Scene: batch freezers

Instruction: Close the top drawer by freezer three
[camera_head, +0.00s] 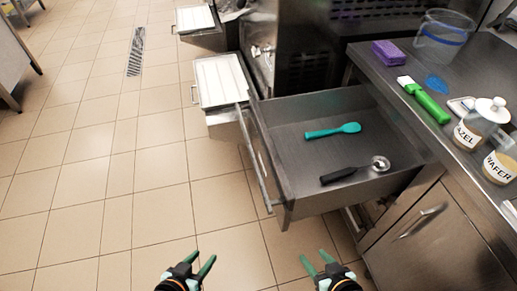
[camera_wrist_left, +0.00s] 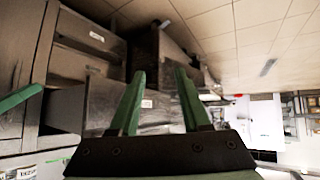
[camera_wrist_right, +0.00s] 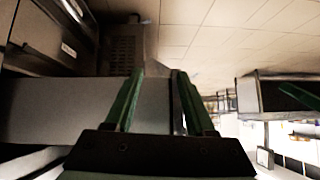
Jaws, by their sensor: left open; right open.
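The top drawer (camera_head: 290,195) is pulled out from the steel counter in the head view. A teal spatula (camera_head: 332,131) and a black-handled scoop (camera_head: 355,173) lie in it. Its bar handle (camera_head: 257,160) runs along its left-hand front face. My left gripper (camera_head: 188,267) is open and empty, low in the head view, in front of and left of the drawer. My right gripper (camera_head: 318,262) is open and empty, nearer the drawer but apart from it. The open fingers also show in the left wrist view (camera_wrist_left: 160,100) and the right wrist view (camera_wrist_right: 162,105). I see no freezer number.
A counter (camera_head: 385,75) at the right holds a purple sponge (camera_head: 389,53), a green-handled brush (camera_head: 428,103), a clear tub (camera_head: 444,38) and labelled jars (camera_head: 473,133). Other open drawers with white lids (camera_head: 220,80) stand farther back. The tiled floor (camera_head: 100,180) at the left is clear.

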